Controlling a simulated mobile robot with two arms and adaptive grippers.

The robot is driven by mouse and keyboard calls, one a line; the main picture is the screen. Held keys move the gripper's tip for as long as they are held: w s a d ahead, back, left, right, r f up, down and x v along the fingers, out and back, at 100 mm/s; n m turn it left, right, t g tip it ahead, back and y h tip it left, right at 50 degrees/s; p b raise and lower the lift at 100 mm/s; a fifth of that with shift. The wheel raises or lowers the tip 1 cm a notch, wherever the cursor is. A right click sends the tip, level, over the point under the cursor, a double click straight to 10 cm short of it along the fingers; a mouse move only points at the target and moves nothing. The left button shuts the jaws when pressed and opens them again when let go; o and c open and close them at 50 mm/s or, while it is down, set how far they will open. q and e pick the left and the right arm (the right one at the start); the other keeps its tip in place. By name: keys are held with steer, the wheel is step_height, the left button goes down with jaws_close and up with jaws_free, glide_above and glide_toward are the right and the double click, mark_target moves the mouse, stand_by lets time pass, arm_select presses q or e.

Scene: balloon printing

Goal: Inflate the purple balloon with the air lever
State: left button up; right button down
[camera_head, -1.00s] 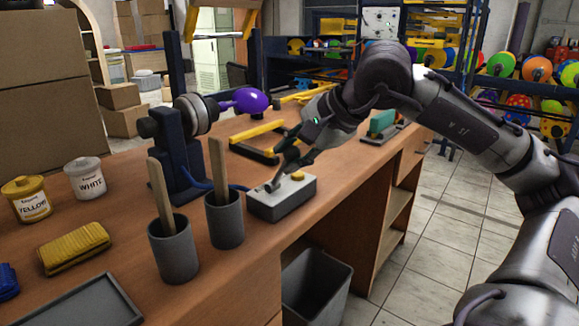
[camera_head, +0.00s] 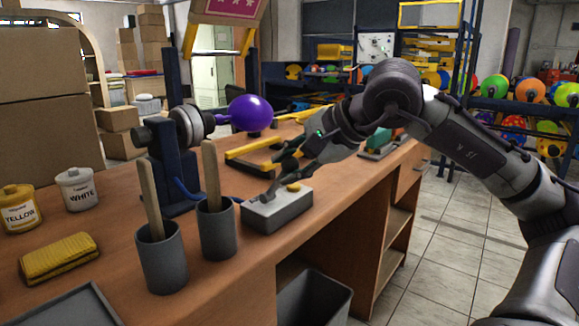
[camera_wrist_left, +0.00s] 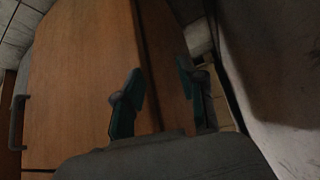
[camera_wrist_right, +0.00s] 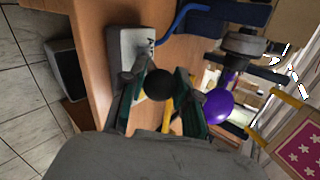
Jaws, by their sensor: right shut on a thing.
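The purple balloon (camera_head: 250,113) is round and sits on the nozzle of the dark blue inflator (camera_head: 176,165); it also shows in the right wrist view (camera_wrist_right: 214,105). The air lever stands on a grey box (camera_head: 276,210) on the bench; its dark round knob (camera_wrist_right: 158,84) shows between my right fingers in the right wrist view. My right gripper (camera_head: 283,174) is shut on the lever knob above the box. My left gripper (camera_wrist_left: 160,100) shows only in its own wrist view, fingers apart and empty, in front of a wooden panel.
Two grey cups with wooden sticks, a near one (camera_head: 162,262) and one beside the box (camera_head: 216,232), stand on the bench. Yellow (camera_head: 19,210) and white (camera_head: 77,190) paint jars and a yellow sponge (camera_head: 59,258) are at left. A bin (camera_head: 314,300) stands below the bench edge.

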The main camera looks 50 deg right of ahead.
steer(key=shift+f, duration=0.1)
steer(key=c, duration=0.8)
jaws_free()
steer(key=shift+s, duration=0.1)
steer(key=shift+s+d+r, duration=0.1)
steer(key=shift+s+r, duration=0.2)
steer(key=shift+r, duration=0.15)
steer(key=v, duration=1.1)
